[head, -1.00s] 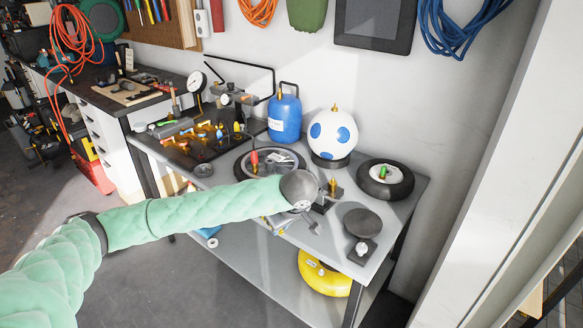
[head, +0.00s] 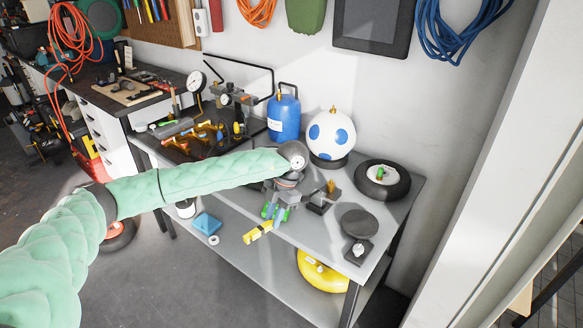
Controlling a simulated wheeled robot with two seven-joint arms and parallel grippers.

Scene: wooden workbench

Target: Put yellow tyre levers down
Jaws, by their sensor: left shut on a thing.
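My left arm comes in from the left over the bench. Its gripper (head: 275,210) points down near the bench's front edge, shut on the yellow tyre levers (head: 257,232). The levers stick out below and to the left of the fingers, past the front edge in the picture. I cannot tell whether the levers touch the bench. My right gripper is not in view.
The grey bench (head: 305,232) carries a blue canister (head: 284,118), a white ball with blue spots (head: 331,134), a small tyre (head: 383,182) and a dark round plate (head: 360,223). A yellow round thing (head: 322,272) lies on the lower shelf. My arm hides part of the bench top.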

